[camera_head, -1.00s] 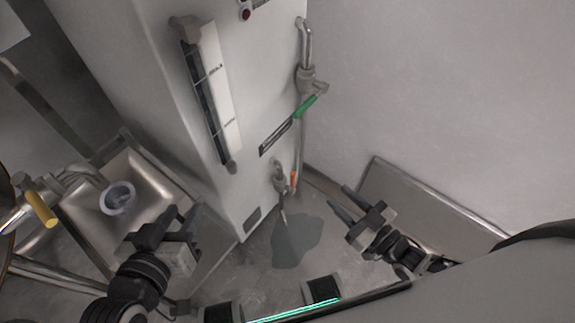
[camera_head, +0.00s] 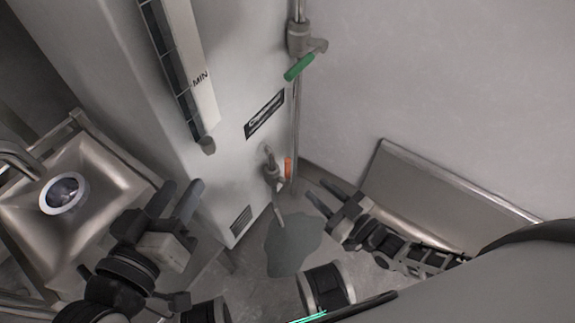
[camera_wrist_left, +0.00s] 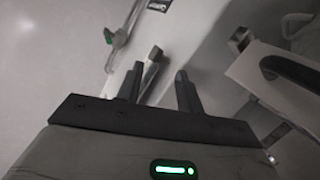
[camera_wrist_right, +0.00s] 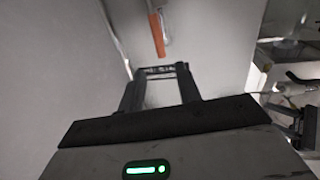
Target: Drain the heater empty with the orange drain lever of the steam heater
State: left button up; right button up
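The steam heater (camera_head: 215,110) is a tall white cabinet with a level gauge (camera_head: 185,62) marked MIN. The orange drain lever (camera_head: 288,169) hangs downward beside the drain valve (camera_head: 271,172) near the heater's lower corner. A dark puddle (camera_head: 290,245) lies on the floor below the spout. My right gripper (camera_head: 330,196) is open and empty, to the right of and below the lever. The orange lever also shows in the right wrist view (camera_wrist_right: 157,35), ahead of the open fingers and apart from them. My left gripper (camera_head: 180,198) is open and empty, left of the heater's lower part.
A green lever (camera_head: 299,67) sits on the pipe above. A metal sink (camera_head: 75,205) with a round drain (camera_head: 63,193) stands at the left. A metal panel (camera_head: 430,190) leans near the right wall. Floor is free around the puddle.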

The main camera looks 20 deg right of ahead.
aim_at(290, 166)
jog(key=b+x, duration=0.2)
jog(key=x, duration=0.8)
jog(key=shift+w+f+b, duration=0.1)
jog(key=shift+b, duration=0.2)
jog(key=shift+w+a, duration=0.3)
jog(key=shift+w, duration=0.3)
pick_arm(q)
jog(key=shift+w+d+r+n+t+h, duration=0.1)
jog(key=shift+d+r+n+t+h, duration=0.25)
jog(key=shift+r+n+h, duration=0.2)
pick_arm(e)
grip_shut()
